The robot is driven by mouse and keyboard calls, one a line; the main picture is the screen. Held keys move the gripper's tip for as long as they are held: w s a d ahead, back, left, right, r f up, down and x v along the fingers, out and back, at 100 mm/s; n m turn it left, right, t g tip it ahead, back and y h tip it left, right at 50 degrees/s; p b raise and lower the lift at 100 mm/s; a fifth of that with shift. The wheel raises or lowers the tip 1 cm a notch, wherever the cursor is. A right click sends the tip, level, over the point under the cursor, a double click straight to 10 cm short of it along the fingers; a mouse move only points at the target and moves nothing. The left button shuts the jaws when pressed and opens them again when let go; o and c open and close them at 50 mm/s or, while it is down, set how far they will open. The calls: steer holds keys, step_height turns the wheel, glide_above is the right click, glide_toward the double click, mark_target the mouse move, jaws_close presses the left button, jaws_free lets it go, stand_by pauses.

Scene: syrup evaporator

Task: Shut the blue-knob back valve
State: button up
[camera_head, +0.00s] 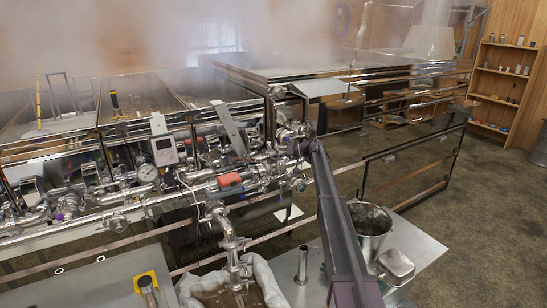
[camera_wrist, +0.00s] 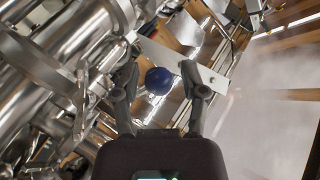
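In the wrist view the blue knob (camera_wrist: 158,80) is a round dark-blue ball. It shows between the two fingers of my gripper (camera_wrist: 158,74), which are apart with a gap on each side of the knob. Whether the knob lies fully at fingertip depth I cannot tell. A flat silver bar (camera_wrist: 205,76) runs slantwise behind it; whether it joins the knob is unclear. In the head view my dark arm reaches up to the pipework (camera_head: 290,140) right of centre. The gripper and blue knob cannot be made out clearly there.
Shiny pipes crowd the wrist view's left side. Steam rises over the pans. A metal bucket (camera_head: 371,245) stands right of my arm. Floor is open at right.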

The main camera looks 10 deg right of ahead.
steer(key=shift+s+f, duration=0.1)
steer(key=shift+f, duration=0.05)
steer(key=c, duration=0.3)
steer(key=shift+s+a+f, duration=0.1)
steer(key=shift+s+f, duration=0.05)
steer(key=shift+s, duration=0.15)
jaws_close()
steer(key=s+a+f+m+g+h+b, duration=0.1)
steer(key=s+f+h+b, duration=0.15)
steer(key=s+f, duration=0.75)
steer(key=s+a+f+m+g+h+b, duration=0.15)
steer(key=s+h, duration=0.25)
steer(key=s, duration=1.4)
steer(key=s+a+f+m+g+h+b, duration=0.1)
steer(key=s+f+h+b, duration=0.2)
steer(key=s+f, duration=0.75)
steer(key=s+d+m+h+b, duration=0.1)
steer(key=s+d+h, duration=0.1)
steer(key=s, duration=0.7)
steer(key=s+d+m+h+b, duration=0.1)
steer(key=s+d+h, duration=0.1)
steer(key=s, duration=0.8)
steer(key=shift+s+h, duration=0.3)
steer(key=shift+h, duration=0.05)
steer(key=shift+a+g, duration=0.15)
steer(key=shift+g, duration=0.1)
